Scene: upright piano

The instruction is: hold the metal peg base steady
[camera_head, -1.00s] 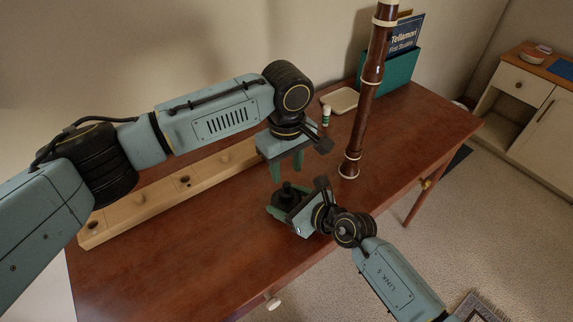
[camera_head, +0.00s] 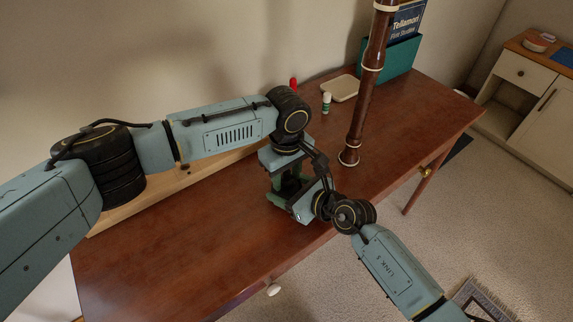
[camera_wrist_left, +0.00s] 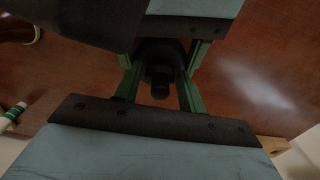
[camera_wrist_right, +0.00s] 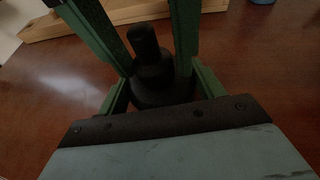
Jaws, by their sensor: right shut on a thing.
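The metal peg base, a black stepped round base with a short upright shaft, stands on the table in the right wrist view (camera_wrist_right: 160,80). It also shows in the left wrist view (camera_wrist_left: 161,72). In the head view it is mostly hidden between my grippers. My right gripper (camera_wrist_right: 160,92) is shut on its wide lower part, low at the tabletop. My left gripper (camera_wrist_left: 160,78) points down from above, its green fingers apart on either side of the shaft. Whether those fingers touch the shaft is not clear.
A brown woodwind tube (camera_head: 367,80) stands upright right of my grippers. A white-and-green bottle (camera_head: 326,102), a red item (camera_head: 293,83) and a shallow tray (camera_head: 341,88) are behind. A pale wooden board (camera_head: 215,163) lies behind my left arm. The table's front (camera_head: 200,260) is clear.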

